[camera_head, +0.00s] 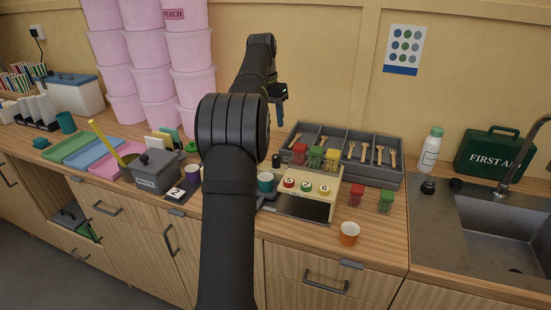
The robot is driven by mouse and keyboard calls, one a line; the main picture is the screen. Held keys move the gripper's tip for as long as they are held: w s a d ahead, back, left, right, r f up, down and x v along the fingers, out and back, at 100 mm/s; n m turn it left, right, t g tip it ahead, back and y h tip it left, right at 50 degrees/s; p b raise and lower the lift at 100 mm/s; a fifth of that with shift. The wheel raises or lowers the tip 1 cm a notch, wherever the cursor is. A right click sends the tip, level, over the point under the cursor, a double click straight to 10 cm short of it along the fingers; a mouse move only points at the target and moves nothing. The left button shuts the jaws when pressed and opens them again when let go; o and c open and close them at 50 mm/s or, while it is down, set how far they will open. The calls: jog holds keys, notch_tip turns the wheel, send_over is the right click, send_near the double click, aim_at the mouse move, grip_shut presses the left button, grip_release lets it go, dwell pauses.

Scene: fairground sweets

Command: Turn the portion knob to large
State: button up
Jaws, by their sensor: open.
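A cream machine (327,184) stands on the counter right of my arm, with a row of small round controls on its sloping face: a red one (289,183), a green one (306,186) and a yellow-green one (324,190). I cannot tell a portion knob or its setting; markings are too small to read and my arm covers the machine's left side. My gripper (279,103) is above and behind the machine, near the wall, apart from the controls. It is open and looks empty; its fingers are small and dark here.
A grey cutlery tray (393,178) stands behind the machine. Red and green jars stand nearby. Stacked pink tubs (155,85) and a waste bin (155,170) are left; a sink (500,230) is right.

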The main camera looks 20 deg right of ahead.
aim_at(275, 156)
jog(key=w+a+m+g+h, duration=0.1)
jog(key=w+a+m+h, duration=0.25)
jog(key=m, duration=0.75)
jog(key=x, duration=0.5)
jog(key=a+x, duration=0.1)
jog(key=x, duration=0.5)
jog(key=s+x, duration=0.1)
jog(key=x, duration=0.5)
jog(key=shift+a+f, duration=0.15)
jog(key=shift+a, duration=0.05)
